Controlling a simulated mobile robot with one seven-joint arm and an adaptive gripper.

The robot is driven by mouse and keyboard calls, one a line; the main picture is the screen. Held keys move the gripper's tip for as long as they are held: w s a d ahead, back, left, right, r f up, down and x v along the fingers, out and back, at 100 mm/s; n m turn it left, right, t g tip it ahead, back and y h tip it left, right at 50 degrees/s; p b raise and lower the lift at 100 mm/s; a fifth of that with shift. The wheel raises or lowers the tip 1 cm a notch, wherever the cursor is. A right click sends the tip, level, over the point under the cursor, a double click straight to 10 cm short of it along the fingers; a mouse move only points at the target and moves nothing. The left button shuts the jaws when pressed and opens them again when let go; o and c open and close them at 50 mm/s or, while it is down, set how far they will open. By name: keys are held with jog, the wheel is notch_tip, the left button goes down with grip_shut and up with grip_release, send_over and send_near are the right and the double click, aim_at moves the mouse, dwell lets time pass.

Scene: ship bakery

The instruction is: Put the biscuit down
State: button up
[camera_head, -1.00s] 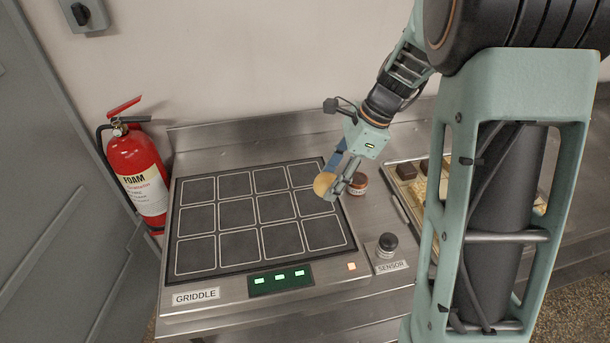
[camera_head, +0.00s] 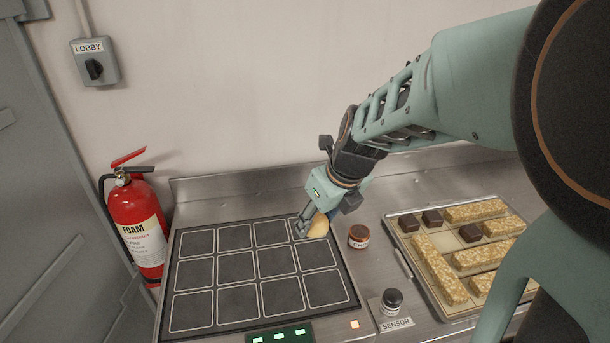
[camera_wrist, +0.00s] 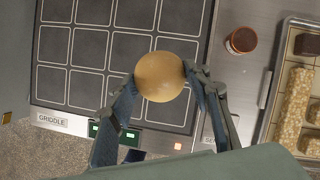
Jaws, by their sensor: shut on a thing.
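My gripper (camera_head: 309,225) is shut on a round golden biscuit (camera_head: 318,226). It is at the far right part of the griddle (camera_head: 172,318), near the corner of its dark plate. In the wrist view the biscuit (camera_wrist: 160,76) sits between both fingertips, with the griddle's outlined squares behind it. I cannot tell exactly how high it is above the plate. The squares that show are bare. The griddle's green-lit panel (camera_head: 280,336) and orange light (camera_head: 354,324) show at its front.
A small red-brown jar (camera_head: 358,237) stands right of the griddle, close to my gripper. A dark-topped sensor knob (camera_head: 391,301) is nearer the front. A tray (camera_head: 420,279) of oat bars and dark chocolate squares lies farther right. A fire extinguisher (camera_head: 137,228) stands at the left.

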jog(key=w+f, duration=0.4)
jog(key=w, duration=0.4)
jog(key=shift+w+a, duration=0.4)
jog(key=shift+a, duration=0.05)
jog(key=w+f, duration=0.2)
jog(key=f, duration=0.1)
jog(key=w+f, duration=0.2)
jog(key=shift+w+a, duration=0.1)
jog(key=shift+a, duration=0.15)
jog(key=shift+w+f, duration=0.25)
jog(key=shift+f, duration=1.7)
jog(key=shift+f+b, duration=0.2)
jog(key=shift+b, duration=0.1)
jog(key=o, duration=1.1)
jog(key=shift+o, duration=0.2)
jog(key=shift+a, duration=0.1)
